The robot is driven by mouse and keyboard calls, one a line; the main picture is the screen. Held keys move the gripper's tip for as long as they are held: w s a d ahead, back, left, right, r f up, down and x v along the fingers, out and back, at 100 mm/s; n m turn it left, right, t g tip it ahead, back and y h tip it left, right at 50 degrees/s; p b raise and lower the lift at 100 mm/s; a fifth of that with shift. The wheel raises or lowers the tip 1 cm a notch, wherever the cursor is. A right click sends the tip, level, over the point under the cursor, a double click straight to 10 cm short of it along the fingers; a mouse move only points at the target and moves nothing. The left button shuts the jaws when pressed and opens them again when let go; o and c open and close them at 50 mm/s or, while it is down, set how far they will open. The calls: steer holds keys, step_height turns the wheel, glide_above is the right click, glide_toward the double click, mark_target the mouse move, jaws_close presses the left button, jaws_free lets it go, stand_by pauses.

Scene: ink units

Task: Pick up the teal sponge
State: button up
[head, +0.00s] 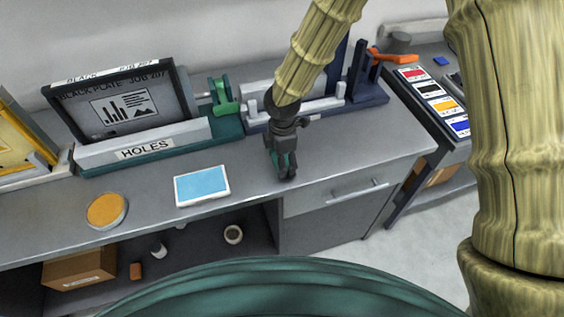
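My gripper (284,170) points down near the front edge of the grey worktop, to the right of the light-blue pad. Its dark fingers stand close together. A small teal piece (283,160) shows between and beside the fingers, which fits the teal sponge. The fingers hide most of it. I cannot tell whether they grip it, or whether it rests on the worktop.
A white-framed light-blue pad (202,185) and a round orange-topped disc (106,210) lie on the worktop (245,197). Colour cards (430,90) lie at right.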

steer(key=shift+r, duration=0.1)
stand_by(0.3)
steer(key=shift+w+r+b, duration=0.1)
steer(key=shift+r+b, duration=0.45)
steer(key=shift+r, duration=0.1)
step_height(320, 180, up, 2)
steer(key=shift+b, duration=0.45)
steer(key=s+a+b, duration=0.2)
steer(key=s, duration=0.5)
steer(key=s+a+r+b, duration=0.1)
steer(key=s+a+b, duration=0.1)
steer(key=s, duration=0.6)
steer(key=shift+s+a+r+b, duration=0.2)
steer(key=shift+s+a+b, duration=0.05)
steer(key=shift+a+b, duration=0.1)
